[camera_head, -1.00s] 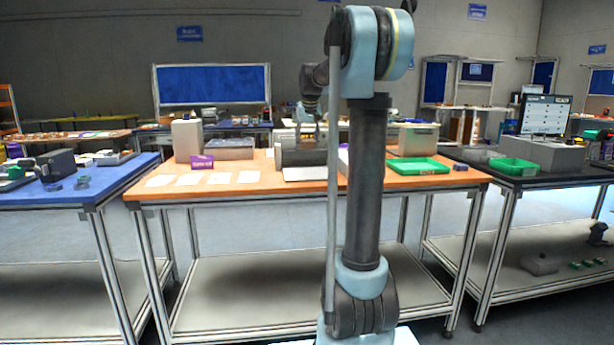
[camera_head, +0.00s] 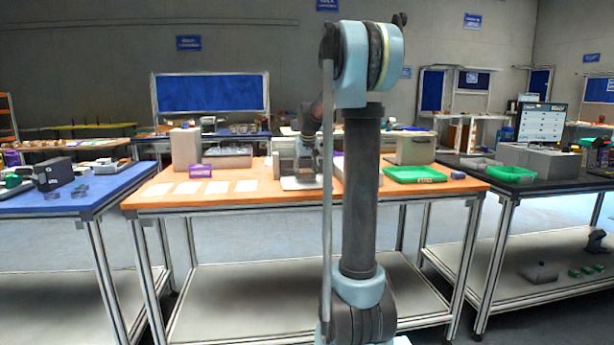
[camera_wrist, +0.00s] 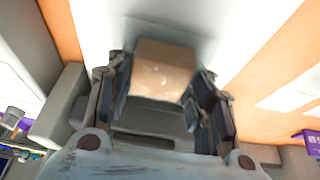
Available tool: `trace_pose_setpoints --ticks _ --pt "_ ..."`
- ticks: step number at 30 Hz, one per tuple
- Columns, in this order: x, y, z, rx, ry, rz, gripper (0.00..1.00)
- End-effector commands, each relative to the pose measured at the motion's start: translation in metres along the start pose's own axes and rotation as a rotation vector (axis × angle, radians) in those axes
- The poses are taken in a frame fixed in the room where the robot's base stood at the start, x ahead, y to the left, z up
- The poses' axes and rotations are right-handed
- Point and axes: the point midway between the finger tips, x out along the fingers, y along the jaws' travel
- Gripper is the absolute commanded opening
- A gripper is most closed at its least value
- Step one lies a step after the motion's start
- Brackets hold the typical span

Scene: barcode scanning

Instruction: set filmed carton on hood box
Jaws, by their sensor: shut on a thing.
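A tan carton with a glossy, film-like front (camera_wrist: 160,70) sits between the fingers of my gripper (camera_wrist: 158,92) in the wrist view. The gripper is shut on it. A pale flat surface lies beyond the carton; I cannot tell whether they touch. In the head view my gripper (camera_head: 306,158) is low over the middle of the orange table, by a grey box-shaped unit (camera_head: 285,160) with a pale plate (camera_head: 300,183) in front. The carton is too small to make out there. I cannot tell for sure which grey unit is the hood box.
On the orange table (camera_head: 160,205) stand a tall grey box (camera_head: 185,148), a purple box (camera_head: 200,171), several white sheets (camera_head: 217,187), a green tray (camera_head: 414,174) and a grey case (camera_head: 415,149). My arm hides part of the table's middle.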

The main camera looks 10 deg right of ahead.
Motion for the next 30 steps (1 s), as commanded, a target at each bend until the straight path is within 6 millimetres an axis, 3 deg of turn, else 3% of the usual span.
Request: trace_pose_setpoints --ticks 3,12,13,15,26,30 --pt "0.009 0.0 0.004 0.0 0.0 0.0 0.22" --pt "0.01 0.0 0.004 0.0 0.0 0.0 0.22" --pt "0.01 0.0 0.004 0.0 0.0 0.0 0.52" --pt "0.01 0.0 0.004 0.0 0.0 0.0 0.68" --pt "0.009 -0.001 0.004 -0.001 0.0 0.0 0.68" --pt "0.0 -0.001 0.004 -0.001 0.0 0.0 0.68"
